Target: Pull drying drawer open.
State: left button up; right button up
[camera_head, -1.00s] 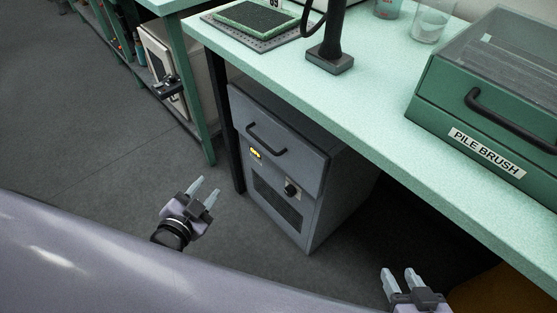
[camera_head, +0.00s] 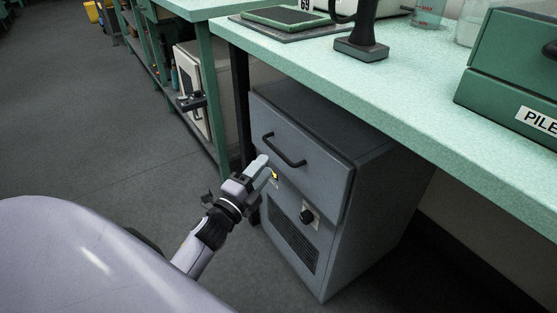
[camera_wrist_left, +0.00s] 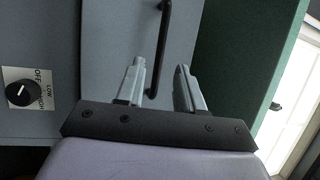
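The drying drawer (camera_head: 305,138) is the top front of a grey cabinet under the mint-green bench, and it looks closed. Its dark bar handle (camera_head: 284,151) runs across the upper part of the front. Contact with the handle cannot be told. My right gripper is out of view.
The cabinet's lower front has a knob (camera_head: 306,216) and a dark vent grille (camera_head: 293,237). The bench top (camera_head: 400,95) overhangs the cabinet. A green box (camera_head: 515,75) and a dark stand (camera_head: 361,47) are on it. Floor to the left is clear.

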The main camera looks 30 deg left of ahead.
pick_arm(q)
jog(key=shift+w+r+b, duration=0.15)
jog(key=shift+w, duration=0.8)
jog(key=shift+w+r+b, duration=0.15)
jog(key=shift+w+r, duration=0.05)
jog(key=shift+w, duration=0.75)
jog(key=shift+w+r+b, duration=0.15)
jog(key=shift+w, duration=0.8)
grip_shut()
